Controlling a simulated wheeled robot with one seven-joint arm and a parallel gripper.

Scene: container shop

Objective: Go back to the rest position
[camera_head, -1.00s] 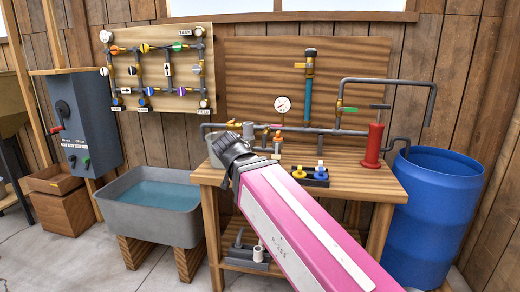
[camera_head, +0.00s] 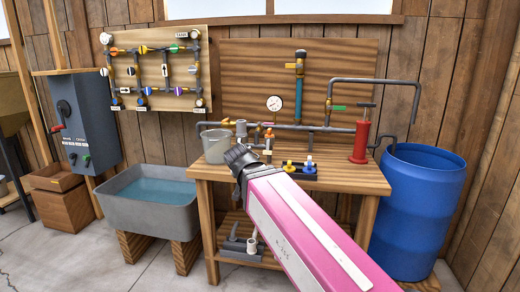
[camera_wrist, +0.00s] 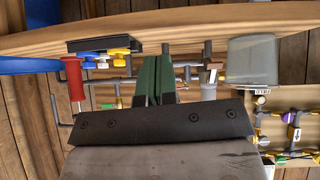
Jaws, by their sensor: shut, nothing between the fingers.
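My arm is a pink and white link reaching up from the bottom right in the head view. Its dark end with my gripper (camera_head: 240,158) is in front of the wooden workbench (camera_head: 345,178). In the wrist view, the two green-sided fingers of my gripper (camera_wrist: 156,64) are together and hold nothing. The wrist picture looks upside down, with the bench edge (camera_wrist: 200,20) across its top. The fingers appear apart from the things on the bench, though their exact distance from the bench cannot be told.
A grey bucket (camera_head: 214,145), red pump (camera_head: 361,140) and pipework stand on the bench. A blue barrel (camera_head: 418,215) is at right, a grey water trough (camera_head: 150,215) at left. A valve board (camera_head: 155,70) hangs on the wall. Floor is clear at lower left.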

